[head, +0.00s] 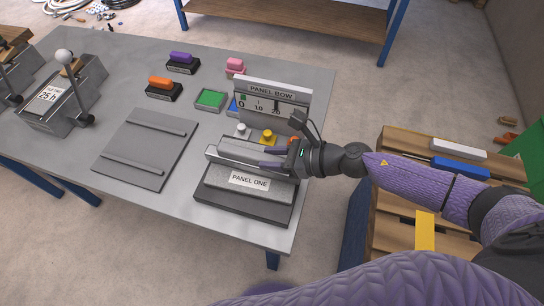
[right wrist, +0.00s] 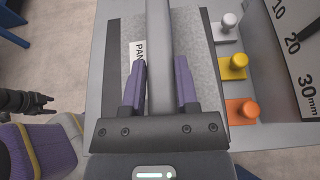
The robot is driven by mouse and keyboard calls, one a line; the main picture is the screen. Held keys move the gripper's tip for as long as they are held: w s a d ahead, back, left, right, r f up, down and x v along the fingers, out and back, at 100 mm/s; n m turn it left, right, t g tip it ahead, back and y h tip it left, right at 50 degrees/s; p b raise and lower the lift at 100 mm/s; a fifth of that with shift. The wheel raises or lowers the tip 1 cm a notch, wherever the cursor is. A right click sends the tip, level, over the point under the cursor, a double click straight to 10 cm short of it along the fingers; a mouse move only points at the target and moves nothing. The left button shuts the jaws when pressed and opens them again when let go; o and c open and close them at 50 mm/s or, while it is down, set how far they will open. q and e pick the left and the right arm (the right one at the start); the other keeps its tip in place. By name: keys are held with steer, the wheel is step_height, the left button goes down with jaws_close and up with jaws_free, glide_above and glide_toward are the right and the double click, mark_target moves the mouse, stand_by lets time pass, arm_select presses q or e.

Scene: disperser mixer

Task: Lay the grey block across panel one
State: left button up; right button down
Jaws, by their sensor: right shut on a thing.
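Panel one (head: 248,181) is a grey speckled pad with a white "PANEL ONE" label on a dark base, at the table's front right. My right gripper (head: 270,163) is shut on the long grey block (head: 235,152). The block lies lengthwise along the panel's back part, over or on it; I cannot tell whether it touches. In the right wrist view the block (right wrist: 160,60) runs between the two purple fingers, with panel one (right wrist: 200,60) beneath and its label partly hidden. A dark gripper-like shape, probably my left gripper (right wrist: 48,104), shows at that view's left edge.
Behind the panel stand a white knob (head: 242,129), a yellow knob (head: 267,136) and the panel bow gauge (head: 272,98); an orange knob (right wrist: 241,110) is beside them. A flat ribbed plate (head: 145,150) lies left of the panel. Coloured-handled blocks (head: 164,88) stand farther back.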

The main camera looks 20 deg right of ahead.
steer(key=shift+f, duration=0.15)
steer(key=shift+c, duration=1.8)
jaws_free()
